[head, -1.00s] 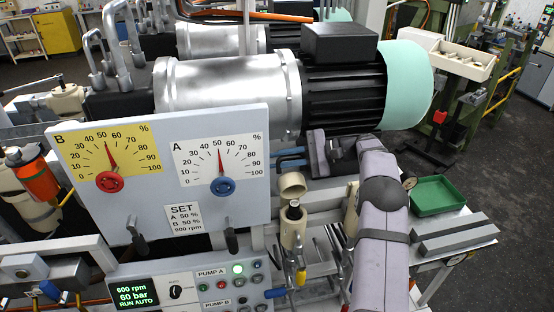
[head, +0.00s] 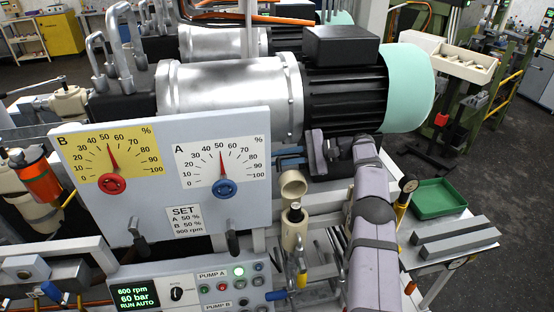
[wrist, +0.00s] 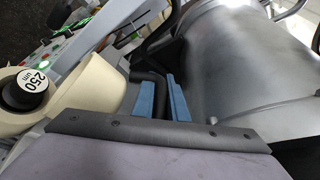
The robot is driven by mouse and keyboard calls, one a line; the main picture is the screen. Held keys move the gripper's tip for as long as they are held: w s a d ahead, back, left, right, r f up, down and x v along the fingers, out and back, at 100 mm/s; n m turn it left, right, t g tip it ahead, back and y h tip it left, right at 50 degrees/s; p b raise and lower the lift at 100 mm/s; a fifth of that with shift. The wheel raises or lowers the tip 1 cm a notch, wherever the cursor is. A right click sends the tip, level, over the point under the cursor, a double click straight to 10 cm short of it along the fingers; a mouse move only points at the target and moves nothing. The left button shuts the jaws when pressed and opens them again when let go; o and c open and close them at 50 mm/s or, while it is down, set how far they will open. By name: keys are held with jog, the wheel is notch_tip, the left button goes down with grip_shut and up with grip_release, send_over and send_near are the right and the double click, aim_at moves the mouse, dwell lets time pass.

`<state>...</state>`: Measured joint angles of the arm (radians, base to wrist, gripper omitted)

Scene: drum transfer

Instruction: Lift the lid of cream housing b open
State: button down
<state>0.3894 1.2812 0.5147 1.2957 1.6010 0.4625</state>
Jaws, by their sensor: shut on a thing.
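My gripper's blue fingers (head: 289,158) show small in the head view, behind the right edge of the dial panel and below the motor. In the wrist view my gripper (wrist: 162,98) is shut on a black bar-like handle (wrist: 155,77) between the two fingers. A cream housing (wrist: 95,90) lies just left of the fingers, with a black knob marked 250 um on its near part. The handle reaches toward this housing; their joint is partly hidden. In the head view, cream housing parts (head: 293,184) stand below the fingers. I cannot read a letter b on any housing.
The large silver motor (wrist: 235,65) is close to the right of the fingers. The dial panel (head: 160,165) stands left of the gripper. A green tray (head: 437,198) and grey bars (head: 450,237) lie on a bench at right.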

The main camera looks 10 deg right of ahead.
jog(key=shift+f, duration=0.35)
jog(key=c, duration=2)
grip_release()
jog(key=shift+c, duration=0.2)
